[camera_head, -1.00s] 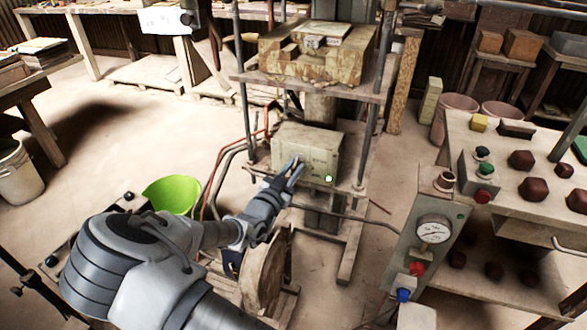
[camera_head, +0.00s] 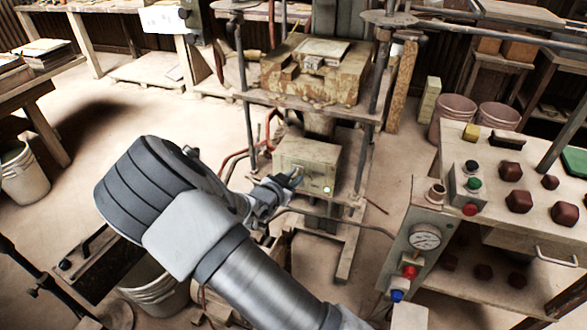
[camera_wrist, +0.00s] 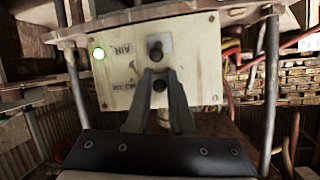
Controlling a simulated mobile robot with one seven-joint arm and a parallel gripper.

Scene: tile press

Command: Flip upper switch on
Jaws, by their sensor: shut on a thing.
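The pale switch box (camera_head: 305,155) stands on the press frame in the head view, with a lit green lamp (camera_head: 326,189) low on its front. In the wrist view the box (camera_wrist: 120,75) appears upside down, its lettering inverted. Two dark switches show there: one on a grey plate (camera_wrist: 155,48), and the upper switch (camera_wrist: 160,86), lower in this picture, between my fingers. My gripper (camera_wrist: 159,74) is shut on that upper switch. In the head view my gripper (camera_head: 294,178) is at the box front, and my arm hides the switches.
A control bench with a gauge (camera_head: 426,237) and several coloured buttons stands at right. Press posts and a shelf with a stained block (camera_head: 310,85) rise above the box. Hoses run left of the box.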

